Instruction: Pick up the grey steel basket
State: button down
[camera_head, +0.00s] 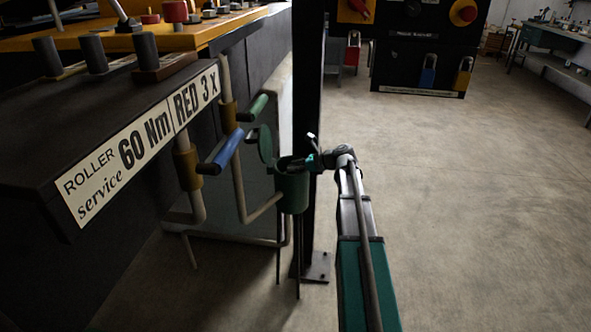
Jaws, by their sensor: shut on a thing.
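My gripper (309,162) is at the right rim of a green strainer pot (292,190), fingers pointing left over its open mouth. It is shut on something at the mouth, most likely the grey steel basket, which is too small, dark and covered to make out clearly. The basket's body is not visible and seems to be inside the pot. The pot's round green lid (265,145) stands swung up on the left of the mouth. My arm reaches in from the lower right.
A dark post (307,100) stands right behind the pot. Pipes with a blue handle (226,150) and a green handle (253,107) are close on the left, beside a dark bench with a label plate (145,140). Open floor (470,200) lies to the right.

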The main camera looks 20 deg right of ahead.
notch_tip(320, 180, up, 28)
jog(key=p, duration=2.7)
jog(key=shift+f, duration=0.1)
